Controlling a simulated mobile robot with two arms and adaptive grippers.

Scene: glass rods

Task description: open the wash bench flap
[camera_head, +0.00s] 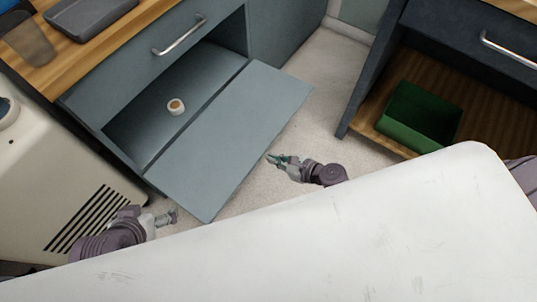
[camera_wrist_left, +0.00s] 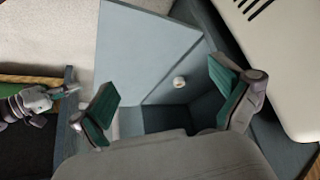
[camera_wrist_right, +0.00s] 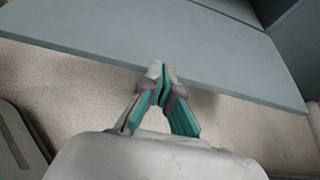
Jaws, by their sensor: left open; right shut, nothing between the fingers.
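The wash bench flap (camera_head: 232,137) is a grey-blue panel folded down and out from the bench front, lying about level over the pale floor. It also shows in the left wrist view (camera_wrist_left: 140,50) and in the right wrist view (camera_wrist_right: 180,50). My right gripper (camera_head: 272,158) is shut and empty near the flap's outer edge; in the right wrist view its fingertips (camera_wrist_right: 157,68) overlap that edge, and I cannot tell whether they touch. My left gripper (camera_head: 174,216) is open and empty near the flap's front left corner; its spread fingers (camera_wrist_left: 170,100) show in the left wrist view.
Inside the open compartment is a small white roll (camera_head: 176,106). A drawer handle (camera_head: 180,35) is above it. A dark cabinet at right holds a green bin (camera_head: 418,117). A white appliance (camera_head: 50,170) stands at left. A white surface (camera_head: 330,240) fills the foreground.

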